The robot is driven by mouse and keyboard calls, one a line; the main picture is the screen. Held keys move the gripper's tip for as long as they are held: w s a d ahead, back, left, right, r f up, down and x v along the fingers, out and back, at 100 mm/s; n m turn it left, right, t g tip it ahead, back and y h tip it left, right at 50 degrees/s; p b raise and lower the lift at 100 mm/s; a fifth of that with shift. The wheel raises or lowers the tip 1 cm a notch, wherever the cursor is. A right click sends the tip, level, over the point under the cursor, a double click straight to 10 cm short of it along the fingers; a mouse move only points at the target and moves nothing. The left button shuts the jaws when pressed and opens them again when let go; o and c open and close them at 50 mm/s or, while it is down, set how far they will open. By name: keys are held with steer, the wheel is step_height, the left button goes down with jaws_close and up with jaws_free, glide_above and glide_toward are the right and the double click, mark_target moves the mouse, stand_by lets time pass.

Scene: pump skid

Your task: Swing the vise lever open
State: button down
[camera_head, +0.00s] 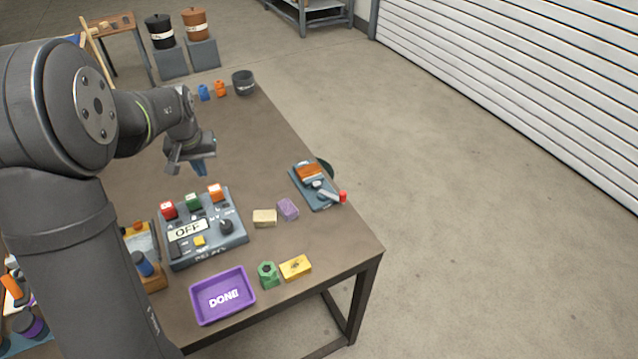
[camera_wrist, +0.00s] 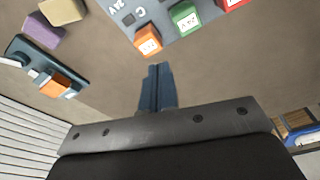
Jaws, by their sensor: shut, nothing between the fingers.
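The vise is a blue-grey base (camera_head: 308,190) with an orange block (camera_head: 310,172) on it, near the right edge of the table. Its lever (camera_head: 328,193) is a light bar ending in a red knob (camera_head: 343,197), and it points right toward the table edge. In the wrist view the vise (camera_wrist: 45,68) is at upper left, with the orange block (camera_wrist: 54,89) showing; the red knob is not seen there. My gripper (camera_head: 201,167) is above the table, left of the vise and well apart from it. Its blue fingers (camera_wrist: 155,70) are together and empty.
A control box (camera_head: 205,232) reading OFF, with red, green and orange blocks, stands below my gripper. Cream (camera_head: 265,218) and purple (camera_head: 288,209) blocks lie between box and vise. A purple tray (camera_head: 222,315), green nut (camera_head: 267,275) and yellow block (camera_head: 295,267) are in front. A dark bowl (camera_head: 243,82) stands behind.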

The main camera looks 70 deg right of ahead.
steer(key=s+d+m+h, duration=0.1)
steer(key=s+d+m, duration=0.2)
steer(key=s, duration=1.4)
steer(key=s+d+r+m+g+h, duration=0.1)
steer(key=s+d+m, duration=0.2)
steer(key=s+d, duration=0.7)
steer(key=s, duration=0.7)
steer(key=shift+s+d+r, duration=0.15)
steer(key=shift+s, duration=0.05)
steer(key=x, duration=0.3)
steer(key=a+x, duration=0.1)
steer(key=x, duration=0.2)
steer(key=a+x, duration=0.1)
steer(key=x, duration=0.2)
steer(key=shift+f, duration=0.35)
steer(key=shift+a+f, duration=0.1)
steer(key=shift+a, duration=0.7)
